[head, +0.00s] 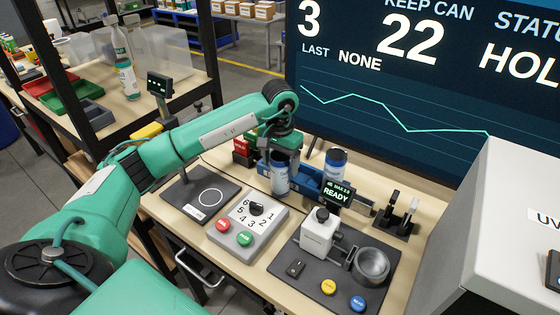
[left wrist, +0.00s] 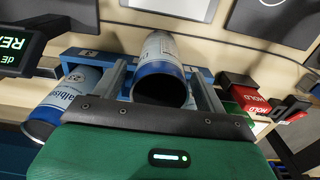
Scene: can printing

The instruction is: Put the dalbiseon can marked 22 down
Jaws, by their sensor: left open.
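A white and blue can (head: 280,180) stands at the blue rack (head: 308,188) on the bench, below my left gripper (head: 281,158). In the left wrist view this can (left wrist: 160,52) is between the two spread fingers (left wrist: 162,85), its dark open end towards the camera. My left gripper is open around it; I cannot tell whether a finger touches it. A second white and blue can (head: 335,163) is in the rack to the right; it also shows in the left wrist view (left wrist: 68,102). I cannot read a 22 on either can. My right gripper is out of view.
A black pad with a white ring (head: 185,196) and a dial box (head: 247,226) lie in front. A machine with a READY display (head: 338,195) stands right. Red HOLD blocks (left wrist: 244,98) are beside the gripper. A large screen (head: 420,80) stands behind.

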